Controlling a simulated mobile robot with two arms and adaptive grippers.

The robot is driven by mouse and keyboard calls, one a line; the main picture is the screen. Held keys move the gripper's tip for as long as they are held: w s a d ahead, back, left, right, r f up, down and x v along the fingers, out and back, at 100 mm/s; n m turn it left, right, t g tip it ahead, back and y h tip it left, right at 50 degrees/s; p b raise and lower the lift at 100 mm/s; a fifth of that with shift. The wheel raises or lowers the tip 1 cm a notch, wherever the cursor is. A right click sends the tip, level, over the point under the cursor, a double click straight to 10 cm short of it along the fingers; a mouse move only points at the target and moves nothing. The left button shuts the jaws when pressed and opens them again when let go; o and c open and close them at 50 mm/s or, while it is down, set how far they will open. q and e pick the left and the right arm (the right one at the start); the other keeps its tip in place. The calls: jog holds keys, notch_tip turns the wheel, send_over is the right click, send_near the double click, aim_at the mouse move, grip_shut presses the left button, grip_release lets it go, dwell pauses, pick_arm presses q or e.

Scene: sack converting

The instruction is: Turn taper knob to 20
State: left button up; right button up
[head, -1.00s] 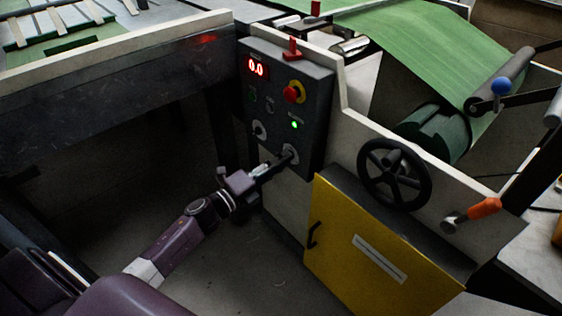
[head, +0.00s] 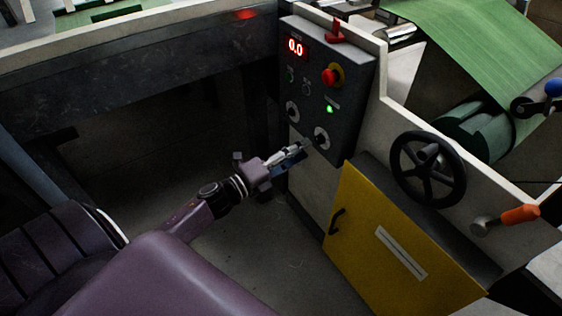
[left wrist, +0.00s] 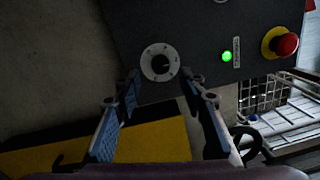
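The dark control panel (head: 345,75) has two round knobs with pale dials, an upper-left knob (head: 292,111) and a lower-right knob (head: 321,138). Their labels are too small to read, so I cannot tell which is the taper knob. The red display (head: 295,47) reads 0.0. My left gripper (head: 303,148) is just short of the lower-right knob, apart from it. In the left wrist view, that knob (left wrist: 158,63) shows beyond and between the spread, empty fingers of the left gripper (left wrist: 163,98). My right gripper is in neither view.
A red emergency button (head: 332,76) and a lit green lamp (head: 330,109) sit above the lower-right knob. A yellow cabinet door (head: 385,250) stands below and right, with a black handwheel (head: 428,168) above it. Open floor lies left of the cabinet.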

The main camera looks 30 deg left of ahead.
pick_arm(q)
jog(key=v, duration=0.7)
jog(key=shift+s, duration=0.3)
